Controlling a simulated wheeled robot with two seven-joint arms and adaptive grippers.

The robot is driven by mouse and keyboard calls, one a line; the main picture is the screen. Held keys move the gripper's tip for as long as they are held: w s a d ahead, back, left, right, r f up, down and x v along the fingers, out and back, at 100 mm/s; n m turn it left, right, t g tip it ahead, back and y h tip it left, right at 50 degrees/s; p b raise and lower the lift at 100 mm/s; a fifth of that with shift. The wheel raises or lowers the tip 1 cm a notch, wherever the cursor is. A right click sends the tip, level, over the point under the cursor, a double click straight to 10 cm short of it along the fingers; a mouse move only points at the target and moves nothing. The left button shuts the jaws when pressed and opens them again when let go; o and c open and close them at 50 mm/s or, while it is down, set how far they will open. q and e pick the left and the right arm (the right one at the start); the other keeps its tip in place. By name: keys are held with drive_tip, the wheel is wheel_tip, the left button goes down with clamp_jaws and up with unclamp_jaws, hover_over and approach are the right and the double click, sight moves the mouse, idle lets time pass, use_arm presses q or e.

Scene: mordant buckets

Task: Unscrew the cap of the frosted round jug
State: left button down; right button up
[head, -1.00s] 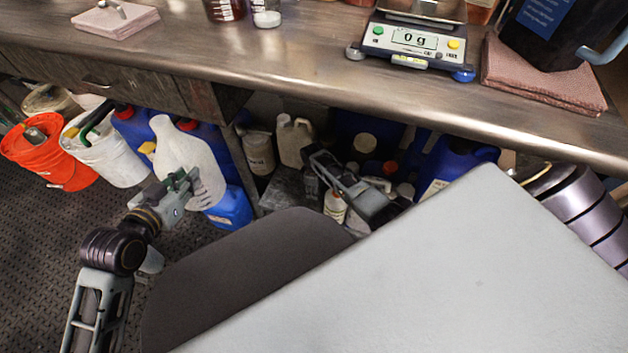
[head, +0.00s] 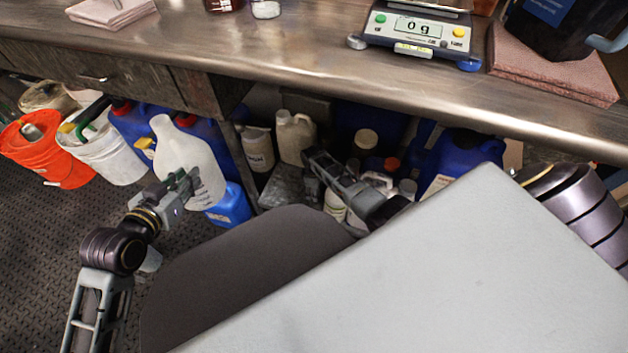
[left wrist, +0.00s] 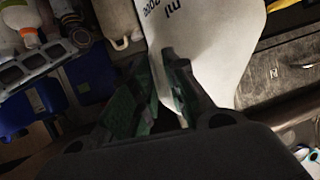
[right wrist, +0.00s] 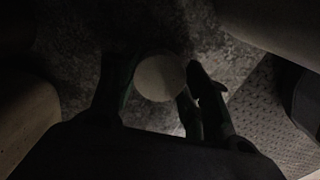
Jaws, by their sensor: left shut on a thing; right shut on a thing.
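My left gripper (head: 186,186) is shut on a tall whitish jug (head: 188,158) with graduation marks, tilted in the head view. The jug also shows between the fingers in the left wrist view (left wrist: 205,45). My right gripper (head: 314,165) is under the bench, among the containers. In the dark right wrist view, its fingers (right wrist: 163,95) are shut on a pale round thing (right wrist: 160,77), seen from above and apparently a cap. The body below it is too dark to make out. I cannot tell for sure which container is the frosted round jug.
A labelled pale jug (head: 258,148) and a beige jug (head: 294,136) stand left of my right gripper. A blue jug (head: 462,160) stands to the right. Orange (head: 45,155) and white buckets (head: 112,155) stand at the left. The bench edge (head: 300,85) overhangs the containers.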

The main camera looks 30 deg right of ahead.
drive_tip(key=shift+f, duration=0.35)
drive_tip(key=o, duration=1.1)
drive_tip(key=shift+o, duration=0.2)
drive_tip(key=shift+r, duration=0.2)
drive_tip(key=shift+r+p, duration=1.8)
drive_tip(key=shift+r, duration=1.25)
drive_tip(key=shift+w+r+p, duration=0.1)
drive_tip(key=shift+r+p, duration=1.3)
drive_tip(key=shift+r, duration=1.45)
drive_tip(key=shift+a, duration=0.1)
